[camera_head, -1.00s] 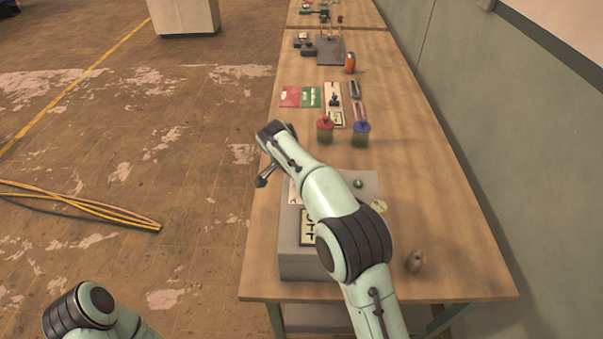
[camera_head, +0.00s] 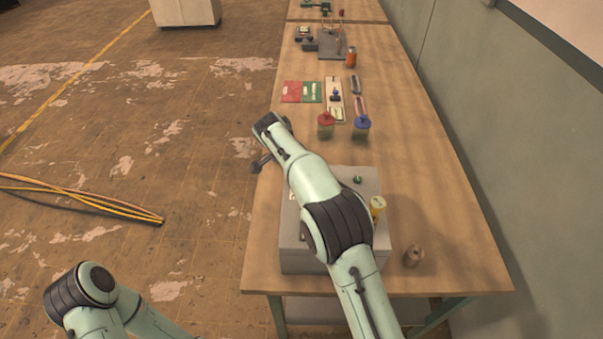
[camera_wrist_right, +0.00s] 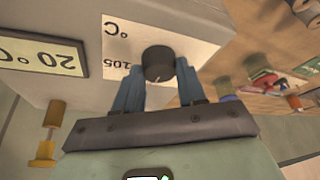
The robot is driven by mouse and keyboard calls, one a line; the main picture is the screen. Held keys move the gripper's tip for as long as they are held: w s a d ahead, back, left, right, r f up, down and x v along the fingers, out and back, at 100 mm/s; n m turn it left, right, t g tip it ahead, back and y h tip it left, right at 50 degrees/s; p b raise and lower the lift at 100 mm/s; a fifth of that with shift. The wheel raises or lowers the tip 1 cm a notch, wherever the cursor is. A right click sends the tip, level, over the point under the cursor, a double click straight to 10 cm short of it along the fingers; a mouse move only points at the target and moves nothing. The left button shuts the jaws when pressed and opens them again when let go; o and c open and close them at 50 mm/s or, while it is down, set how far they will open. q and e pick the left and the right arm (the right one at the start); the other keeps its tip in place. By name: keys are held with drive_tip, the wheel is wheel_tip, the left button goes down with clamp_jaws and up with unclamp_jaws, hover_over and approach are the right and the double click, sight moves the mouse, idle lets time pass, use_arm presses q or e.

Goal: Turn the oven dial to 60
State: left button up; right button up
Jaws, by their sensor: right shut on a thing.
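The oven is a grey box (camera_head: 301,259) at the near end of the workbench. Its dark round dial (camera_wrist_right: 158,63) shows in the right wrist view, with a white pointer mark and a white scale plate (camera_wrist_right: 118,35) behind it reading 105 and °C. The lit display (camera_wrist_right: 40,55) reads 20 °C, upside down in this view. My right gripper (camera_wrist_right: 160,82) has its two blue fingers shut on the dial, one on each side. In the head view my right arm hides the dial and display. My left arm shows at lower left, its gripper out of view.
A yellow cylindrical piece (camera_head: 377,207) stands at the oven's right side and a green button (camera_head: 357,180) is on top. Red-topped (camera_head: 326,124) and blue-topped (camera_head: 362,126) containers stand beyond. The wall borders the bench's right.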

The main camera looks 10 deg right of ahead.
drive_tip(key=o, duration=1)
drive_tip(key=v, duration=1.3)
drive_tip(key=shift+s+a+r, duration=0.1)
drive_tip(key=shift+a+r, duration=0.05)
